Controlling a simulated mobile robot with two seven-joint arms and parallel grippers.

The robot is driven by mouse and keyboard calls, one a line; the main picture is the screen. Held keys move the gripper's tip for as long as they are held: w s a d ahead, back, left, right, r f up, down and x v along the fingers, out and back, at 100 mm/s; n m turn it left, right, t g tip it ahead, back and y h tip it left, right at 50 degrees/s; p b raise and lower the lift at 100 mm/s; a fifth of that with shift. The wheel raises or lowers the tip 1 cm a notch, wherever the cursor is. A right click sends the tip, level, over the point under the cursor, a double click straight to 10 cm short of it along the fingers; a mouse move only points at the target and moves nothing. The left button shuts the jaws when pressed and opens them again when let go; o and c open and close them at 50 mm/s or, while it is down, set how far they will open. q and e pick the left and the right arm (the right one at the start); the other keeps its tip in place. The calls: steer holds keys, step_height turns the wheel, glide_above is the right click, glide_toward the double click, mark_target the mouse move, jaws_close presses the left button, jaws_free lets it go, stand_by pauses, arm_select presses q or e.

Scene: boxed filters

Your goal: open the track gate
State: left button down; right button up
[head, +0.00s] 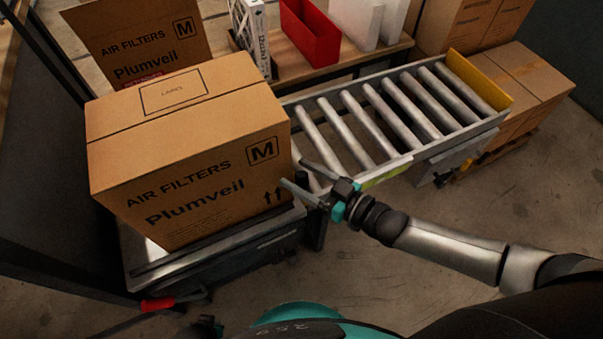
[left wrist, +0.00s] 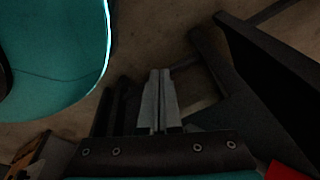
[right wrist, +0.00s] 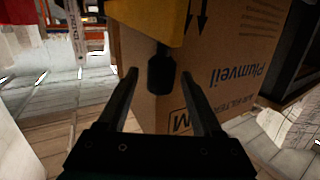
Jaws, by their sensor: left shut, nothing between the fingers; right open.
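The track gate appears in the right wrist view as a yellow plate (right wrist: 150,18) with a black knob (right wrist: 161,72) hanging from it. In the head view, the black knob (head: 301,179) is beside the right edge of the large carton, at the near end of the roller track (head: 370,125). My right gripper (head: 293,172) is open there. In the right wrist view its fingers (right wrist: 161,88) are on either side of the knob, with gaps visible on both sides. My left gripper (left wrist: 160,75) is shut and empty, pointing at the floor.
The large Plumveil carton (head: 190,150) sits on a dark low stand left of the track. A yellow end plate (head: 478,82) closes the track's far end. A bench behind holds a red bin (head: 309,32). More cartons (head: 530,80) stand at right. The floor in front is clear.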

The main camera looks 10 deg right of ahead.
steer(key=shift+s+d, duration=0.35)
steer(key=p+v, duration=0.2)
steer(key=v, duration=0.4)
steer(key=shift+d+r, duration=0.1)
arm_select(q)
steer(key=shift+s+a+r+p, duration=0.1)
steer(key=shift+s+a+p, duration=0.15)
steer(key=shift+s, duration=0.6)
steer(key=shift+s+a+r+p, duration=0.15)
steer(key=shift+s+a, duration=0.25)
steer(key=shift+s, duration=0.4)
steer(key=shift+s+a+f+p, duration=0.1)
steer(key=shift+s+a+p, duration=0.15)
steer(key=shift+s, duration=0.6)
arm_select(e)
steer(key=f+v, duration=0.1)
steer(key=v, duration=0.7)
steer(key=shift+r, duration=0.45)
arm_select(q)
steer(key=shift+a, duration=0.1)
arm_select(e)
steer(key=shift+c, duration=0.2)
